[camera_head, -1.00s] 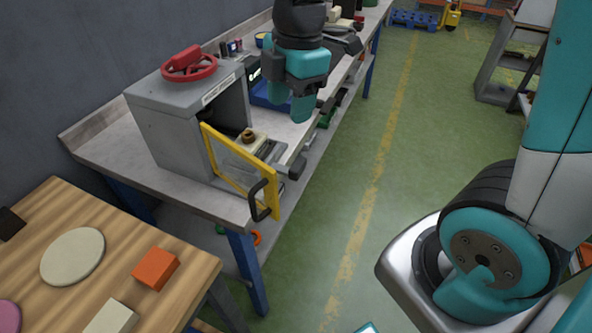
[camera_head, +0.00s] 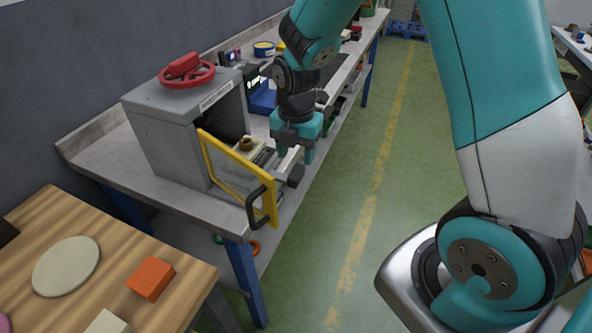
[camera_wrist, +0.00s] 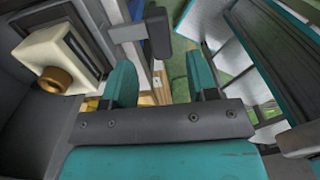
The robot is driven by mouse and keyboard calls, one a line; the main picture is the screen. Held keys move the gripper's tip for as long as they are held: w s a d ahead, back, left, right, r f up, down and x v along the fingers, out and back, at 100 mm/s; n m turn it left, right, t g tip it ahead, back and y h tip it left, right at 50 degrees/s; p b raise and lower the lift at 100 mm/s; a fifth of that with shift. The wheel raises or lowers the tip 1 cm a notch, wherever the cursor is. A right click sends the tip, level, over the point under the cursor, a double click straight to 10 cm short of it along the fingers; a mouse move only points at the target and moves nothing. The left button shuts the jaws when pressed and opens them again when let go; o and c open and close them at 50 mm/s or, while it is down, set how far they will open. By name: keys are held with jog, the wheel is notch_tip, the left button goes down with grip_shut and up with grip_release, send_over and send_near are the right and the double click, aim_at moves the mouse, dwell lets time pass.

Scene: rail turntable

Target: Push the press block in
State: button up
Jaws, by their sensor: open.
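The grey press cabinet (camera_head: 180,130) has a red handwheel (camera_head: 187,72) on top and an open front. A cream block (camera_head: 252,148) with a brass knob sits on a dark tray at the opening; it also shows in the wrist view (camera_wrist: 62,48). A grey bar with a dark end block (camera_head: 293,176) sticks out in front; the dark block shows in the wrist view (camera_wrist: 157,33). Which piece is the press block is not certain. My gripper (camera_head: 296,155) is open and points down over the bar; its teal fingers (camera_wrist: 162,82) look empty.
A yellow-framed clear door (camera_head: 225,175) with a black handle (camera_head: 257,205) stands open in front of the cabinet. A blue bin (camera_head: 263,100) lies behind. A wooden table with an orange block (camera_head: 150,278) is at front left. The green floor to the right is clear.

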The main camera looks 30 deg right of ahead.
aim_at(296, 171)
notch_tip(296, 171, down, 6)
jog(key=shift+f, duration=0.2)
jog(key=shift+c, duration=0.4)
